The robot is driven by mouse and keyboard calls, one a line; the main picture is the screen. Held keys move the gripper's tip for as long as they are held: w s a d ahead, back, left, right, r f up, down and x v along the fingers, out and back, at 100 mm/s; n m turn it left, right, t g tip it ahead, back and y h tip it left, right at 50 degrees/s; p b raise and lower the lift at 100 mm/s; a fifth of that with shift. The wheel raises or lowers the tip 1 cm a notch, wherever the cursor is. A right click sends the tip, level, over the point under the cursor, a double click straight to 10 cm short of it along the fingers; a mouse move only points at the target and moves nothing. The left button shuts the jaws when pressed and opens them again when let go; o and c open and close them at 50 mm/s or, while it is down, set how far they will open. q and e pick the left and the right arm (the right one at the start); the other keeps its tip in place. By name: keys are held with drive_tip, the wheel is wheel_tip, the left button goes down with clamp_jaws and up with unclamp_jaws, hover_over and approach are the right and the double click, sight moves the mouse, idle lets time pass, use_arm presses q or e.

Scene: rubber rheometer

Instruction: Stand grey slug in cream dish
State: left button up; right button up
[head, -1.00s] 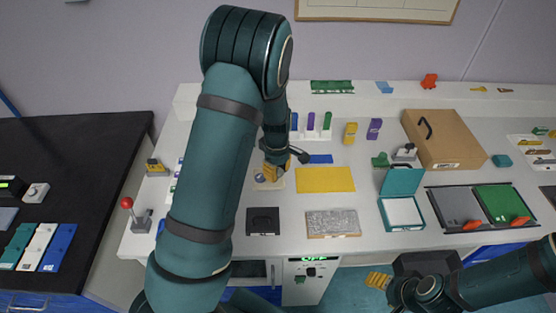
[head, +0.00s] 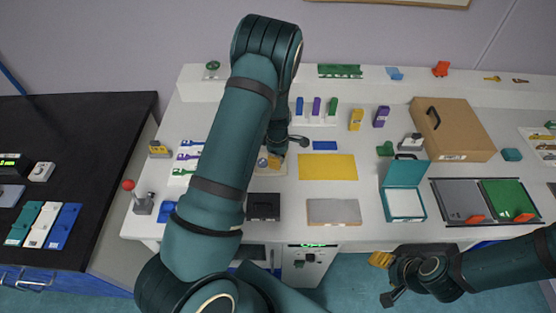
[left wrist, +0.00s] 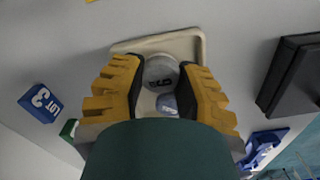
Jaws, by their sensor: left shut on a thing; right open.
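The grey slug (left wrist: 160,73), round with a dark mark on its top, sits between the yellow fingers of my left gripper (left wrist: 160,82). The left gripper is shut on it. The cream dish (left wrist: 190,38) lies right below, its far rim showing beyond the slug. I cannot tell whether the slug touches the dish. A smaller bluish-grey round piece (left wrist: 167,103) shows just nearer, between the fingers. In the head view my left gripper (head: 269,163) is over the dish (head: 272,172) and hides much of it. My right gripper (head: 380,260) is open and empty beyond the table's front edge.
A black block (head: 263,207) stands just in front of the dish. A yellow mat (head: 327,167) lies to its right, a grey slab (head: 333,211) nearer. A rack with upright coloured pieces (head: 316,108) stands behind. A red-knobbed lever (head: 141,200) stands at the table's left.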

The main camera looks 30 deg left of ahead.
use_arm(q)
drive_tip(key=shift+f, duration=0.45)
drive_tip(key=shift+f, duration=0.25)
drive_tip(key=o, duration=0.8)
drive_tip(key=shift+s, duration=0.15)
drive_tip(key=shift+r, duration=0.3)
wheel_tip(320, 180, up, 12)
drive_tip(key=shift+a+p, duration=0.15)
drive_tip(key=shift+p, duration=0.3)
